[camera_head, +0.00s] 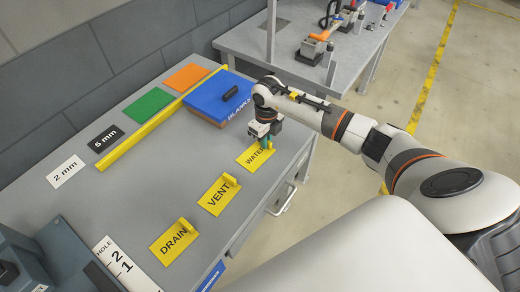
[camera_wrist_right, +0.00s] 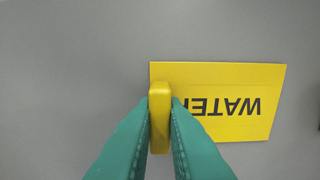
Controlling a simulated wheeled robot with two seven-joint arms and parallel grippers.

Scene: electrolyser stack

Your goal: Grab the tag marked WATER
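The yellow WATER tag (camera_head: 257,158) lies on the grey bench near its right edge, with a raised yellow grip at one end. My right gripper (camera_head: 265,141) is over it, pointing down. In the right wrist view the green fingers (camera_wrist_right: 160,115) close on both sides of the tag's yellow grip (camera_wrist_right: 160,92), with no gap that I can see. The tag's printed face (camera_wrist_right: 225,78) shows upside down there, and the fingers cover part of the lettering. My left gripper is not in view.
The VENT tag (camera_head: 216,199) and DRAIN tag (camera_head: 170,247) lie nearer on the bench. A yellow bar (camera_head: 150,125) crosses the bench. Green (camera_head: 148,104) and orange (camera_head: 186,77) sheets lie beyond it.

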